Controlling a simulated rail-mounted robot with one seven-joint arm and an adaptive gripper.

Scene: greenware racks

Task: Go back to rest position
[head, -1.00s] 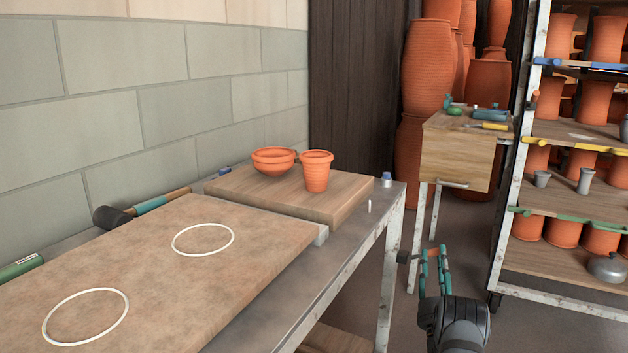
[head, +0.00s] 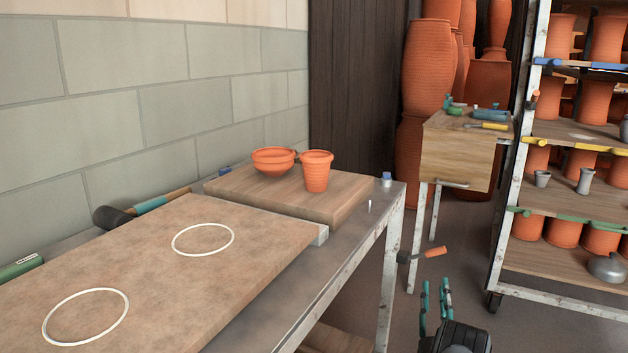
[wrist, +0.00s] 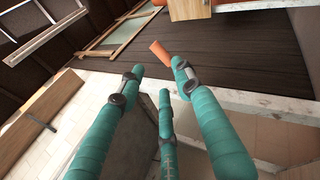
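My gripper (head: 435,284) is low in the head view, beside the workbench's near right leg, over the floor. Its teal fingers point up and stand apart with nothing between them. The wrist view shows the same fingers (wrist: 158,72) spread open and empty.
The workbench (head: 362,240) holds a board with two white rings (head: 203,239), and a wooden slab (head: 238,186) with an orange bowl (head: 273,160) and an orange pot (head: 317,171). A loaded rack (head: 502,230) stands at right. Floor between them looks open.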

